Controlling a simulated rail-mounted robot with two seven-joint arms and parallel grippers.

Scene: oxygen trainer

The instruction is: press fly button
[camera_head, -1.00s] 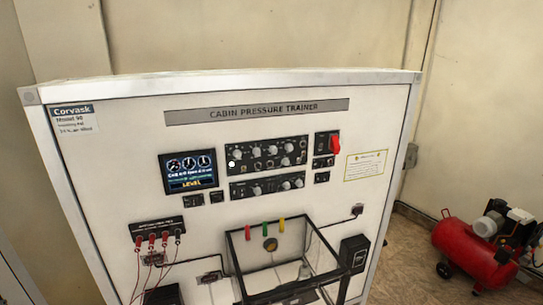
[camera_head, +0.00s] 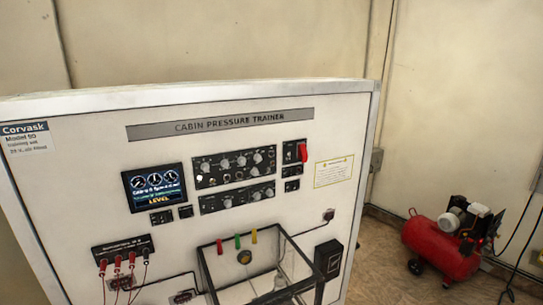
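The white cabin pressure trainer panel (camera_head: 120,213) stands in front of me. Two dark control modules with round knobs, an upper one (camera_head: 233,166) and a lower one (camera_head: 237,196), sit at its middle. A small screen (camera_head: 155,187) to their left shows dials and the word LEVEL. A red guarded switch (camera_head: 303,152) is on a small module at right. Small dark modules (camera_head: 161,217) sit below the screen. The labels are too small to read, so I cannot tell which control is the fly button. Neither of my grippers is in view.
A clear box with a dark frame (camera_head: 204,268) juts out from the panel's lower middle. Red plugs with cables (camera_head: 117,265) stick out at lower left. A black box (camera_head: 328,259) is at lower right. A red compressor (camera_head: 440,246) stands on the floor at right.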

